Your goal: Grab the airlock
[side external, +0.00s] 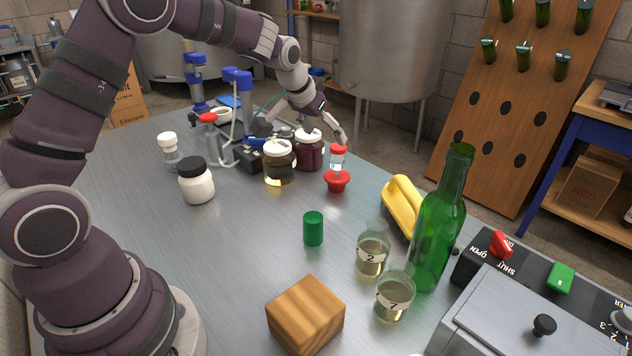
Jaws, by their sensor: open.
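What looks like the airlock (338,160) is a small clear piece with a red cap, upright above a flared red base (337,182) near the table's far right edge. My gripper (303,130) is open, with its fingers spread wide above the jars. Its right finger comes down close to the airlock's red cap; I cannot tell whether they touch. Its left finger is partly hidden among the things behind the jars. Nothing is seen between the fingers.
A dark-red jar (309,152) and an amber jar (279,164) stand just left of the airlock. A yellow-handled tool (403,203), green bottle (438,225), two numbered glasses (372,255), green cylinder (313,229) and wooden block (305,316) stand nearer. The left-centre of the metal table (235,255) is clear.

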